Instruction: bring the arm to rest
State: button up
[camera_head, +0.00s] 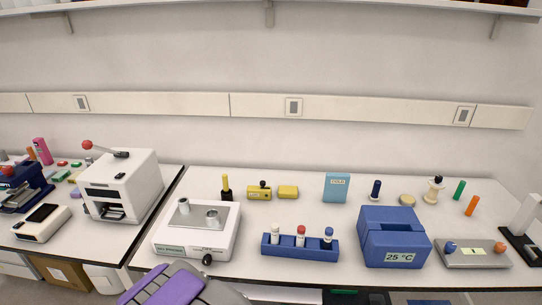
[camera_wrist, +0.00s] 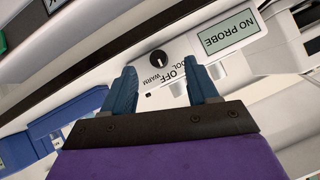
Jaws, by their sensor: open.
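My gripper (camera_wrist: 163,88) shows in the wrist view with its two blue fingers spread apart and nothing between them. Beyond the fingertips is the front of a white device (camera_wrist: 185,62) with a black knob (camera_wrist: 158,58), the words OFF and WARM, and a NO PROBE display (camera_wrist: 228,33). It appears upside down there. In the head view, purple and grey parts of my arm (camera_head: 165,286) show at the bottom edge, in front of the white two-well device (camera_head: 168,240). The fingers cannot be made out in that view.
A blue tube rack (camera_head: 300,252), a blue 25 °C block (camera_head: 394,236) and a grey tray (camera_head: 472,262) stand right of the white device. A white machine with a red-tipped lever (camera_head: 122,186) stands on the left bench. Small bottles and boxes line the back.

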jog(key=s+d+r+n+g+y, duration=0.1)
jog(key=s+d+r+g, duration=0.25)
jog(key=d+r, duration=0.35)
jog(key=s+d+r+n+g+y, duration=0.1)
jog(key=s+d+r+g, duration=0.2)
jog(key=s+d+r, duration=0.4)
jog(key=s+d+r+g+h, duration=0.1)
jog(key=s+d+r+g, duration=0.1)
jog(key=s+d, duration=0.9)
jog(key=s+d+r+n+g+h, duration=0.1)
jog(key=s+d+r+g+h, duration=0.1)
jog(key=s+d, duration=0.9)
jog(key=shift+s+d+r+g, duration=0.25)
jog(key=shift+s+r+g, duration=0.35)
jog(key=shift+g, duration=0.55)
